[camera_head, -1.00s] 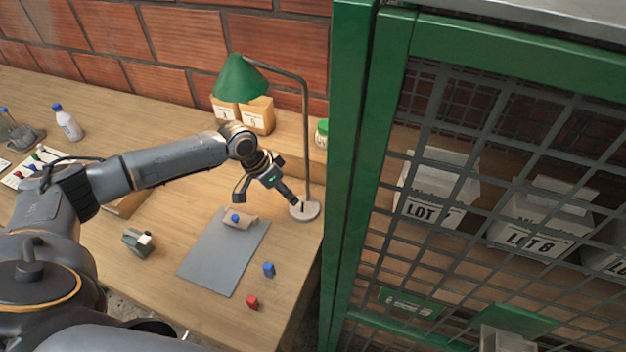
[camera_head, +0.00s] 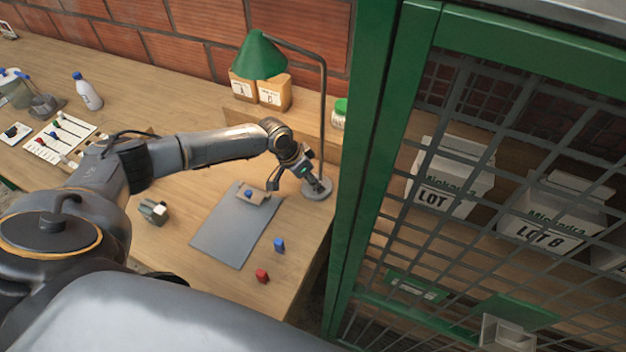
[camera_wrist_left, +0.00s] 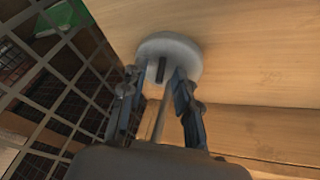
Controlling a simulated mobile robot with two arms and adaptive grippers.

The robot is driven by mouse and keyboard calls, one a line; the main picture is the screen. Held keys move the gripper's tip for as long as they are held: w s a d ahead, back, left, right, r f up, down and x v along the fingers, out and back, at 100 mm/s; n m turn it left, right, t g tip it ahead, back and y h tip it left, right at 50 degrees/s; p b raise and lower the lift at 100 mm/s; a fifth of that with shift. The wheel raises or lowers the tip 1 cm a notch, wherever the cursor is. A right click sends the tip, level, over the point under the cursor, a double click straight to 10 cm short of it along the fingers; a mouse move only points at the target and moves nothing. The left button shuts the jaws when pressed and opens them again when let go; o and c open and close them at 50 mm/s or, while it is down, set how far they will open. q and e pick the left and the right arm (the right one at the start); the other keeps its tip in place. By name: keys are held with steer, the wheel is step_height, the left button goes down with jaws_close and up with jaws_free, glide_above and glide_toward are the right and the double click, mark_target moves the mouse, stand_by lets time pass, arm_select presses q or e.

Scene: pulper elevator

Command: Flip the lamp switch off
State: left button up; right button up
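The desk lamp has a green shade (camera_head: 260,57), a thin grey post (camera_head: 323,110) and a round grey base (camera_head: 318,193) on the wooden bench. A small dark slot or switch (camera_wrist_left: 161,70) shows on the pale base (camera_wrist_left: 168,46) in the left wrist view. My left gripper (camera_head: 300,183) is at the lamp base, one finger overlapping it in the head view. In the left wrist view the gripper (camera_wrist_left: 156,76) has its fingers apart, with the switch between their tips and nothing visibly gripped. Contact cannot be told. My right gripper is not in view.
A green mesh cage (camera_head: 372,170) holding white lot boxes (camera_head: 450,178) stands close right of the lamp. A grey mat (camera_head: 226,228), a blue piece (camera_head: 279,245) and a red piece (camera_head: 262,276) lie on the bench. Brown bags (camera_head: 273,92) stand behind.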

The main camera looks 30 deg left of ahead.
arm_select(q)
steer(key=shift+c, duration=0.4)
jaws_close()
steer(key=shift+s+t+p, duration=0.25)
steer(key=shift+t+p, duration=0.15)
steer(key=shift+p, duration=0.15)
steer(key=shift+s+t+p, duration=0.35)
steer(key=shift+t+p, duration=0.25)
steer(key=shift+t, duration=0.4)
steer(key=shift+s+f+m+t+p, duration=0.15)
steer(key=shift+m+t+p, duration=0.1)
steer(key=shift+t, duration=0.5)
steer(key=shift+s+f+m+t+p, duration=0.15)
steer(key=shift+m+t, duration=0.1)
steer(key=shift+t, duration=0.5)
steer(key=shift+r, duration=0.1)
